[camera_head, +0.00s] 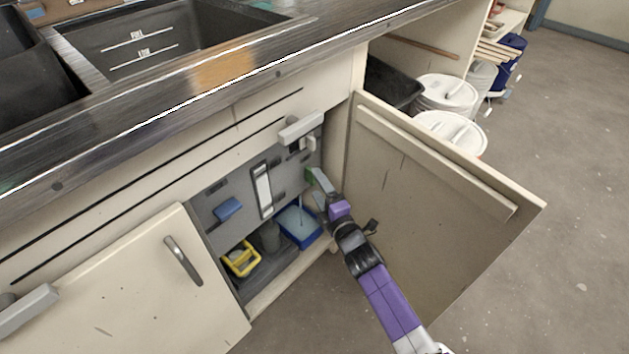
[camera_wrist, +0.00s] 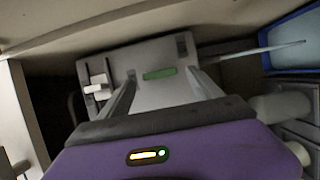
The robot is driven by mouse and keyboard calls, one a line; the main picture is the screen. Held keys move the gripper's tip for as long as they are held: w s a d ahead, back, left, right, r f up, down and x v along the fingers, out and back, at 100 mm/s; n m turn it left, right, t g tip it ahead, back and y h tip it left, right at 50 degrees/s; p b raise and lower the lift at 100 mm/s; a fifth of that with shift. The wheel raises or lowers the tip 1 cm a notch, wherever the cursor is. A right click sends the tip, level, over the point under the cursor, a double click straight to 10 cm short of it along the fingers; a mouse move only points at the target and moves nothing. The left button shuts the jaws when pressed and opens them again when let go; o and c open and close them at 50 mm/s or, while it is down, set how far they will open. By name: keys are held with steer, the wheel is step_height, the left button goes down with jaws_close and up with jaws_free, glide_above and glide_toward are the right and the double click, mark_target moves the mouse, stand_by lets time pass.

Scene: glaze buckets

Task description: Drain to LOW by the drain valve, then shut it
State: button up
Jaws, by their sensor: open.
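A green handle (camera_head: 311,175) is on the grey panel (camera_head: 245,187) inside the open cabinet. In the wrist view the green part (camera_wrist: 159,73) shows between my fingers. My gripper (camera_head: 322,188) is open at the handle, its fingers to either side; contact cannot be told. A thin pale line, like a stream, falls from the panel into a blue tray (camera_head: 301,238); it also shows in the wrist view (camera_wrist: 255,50). The sink basin (camera_head: 190,30) above has two white marks with labels too small to read. A white gauge strip (camera_head: 263,189) is on the panel; its level is unclear.
The open cabinet door (camera_head: 430,200) stands close right of my arm. A blue handle (camera_head: 228,208) is left of the gauge, and a yellow-rimmed container (camera_head: 241,260) sits on the cabinet floor. White-lidded buckets (camera_head: 447,93) stand behind the door. The floor at right is clear.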

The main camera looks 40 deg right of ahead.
mark_target(314, 179)
steer(key=shift+x, duration=1.55)
steer(key=c, duration=1.4)
